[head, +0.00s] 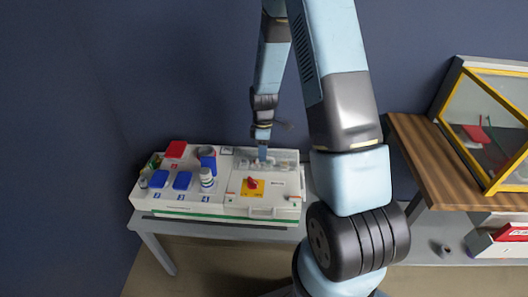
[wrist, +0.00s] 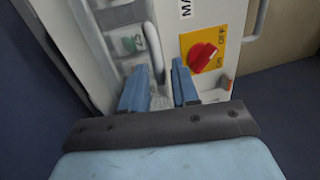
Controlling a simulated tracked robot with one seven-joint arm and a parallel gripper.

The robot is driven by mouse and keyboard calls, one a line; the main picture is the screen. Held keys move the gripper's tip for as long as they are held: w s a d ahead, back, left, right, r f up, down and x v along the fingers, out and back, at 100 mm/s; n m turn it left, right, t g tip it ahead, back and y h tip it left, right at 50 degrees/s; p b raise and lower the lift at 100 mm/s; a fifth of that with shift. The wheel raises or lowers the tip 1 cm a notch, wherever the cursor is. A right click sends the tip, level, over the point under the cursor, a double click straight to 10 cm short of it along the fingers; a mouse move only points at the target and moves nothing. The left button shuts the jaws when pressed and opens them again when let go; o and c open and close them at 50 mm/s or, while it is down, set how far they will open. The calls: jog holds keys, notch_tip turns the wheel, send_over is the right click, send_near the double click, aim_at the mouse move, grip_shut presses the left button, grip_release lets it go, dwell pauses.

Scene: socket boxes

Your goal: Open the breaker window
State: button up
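The white socket box (head: 215,205) stands on a grey table in the head view. Its breaker window (head: 285,156), a clear strip, runs along the back right of the box top. In the wrist view the window area (wrist: 122,28) is a pale recess beside the red switch. My gripper (head: 262,154) points down at the window. In the wrist view its two blue fingers (wrist: 157,72) are apart, with a grey curved edge of the window area showing between and beyond them. I cannot tell whether they touch it.
A red rotary switch (head: 252,183) on a yellow plate sits just in front of the window; it also shows in the wrist view (wrist: 202,57). Blue socket covers (head: 182,180) and a red one fill the left side. A yellow-framed case (head: 490,115) stands on a wooden table at right.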

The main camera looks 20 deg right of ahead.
grip_shut()
dwell(1.0)
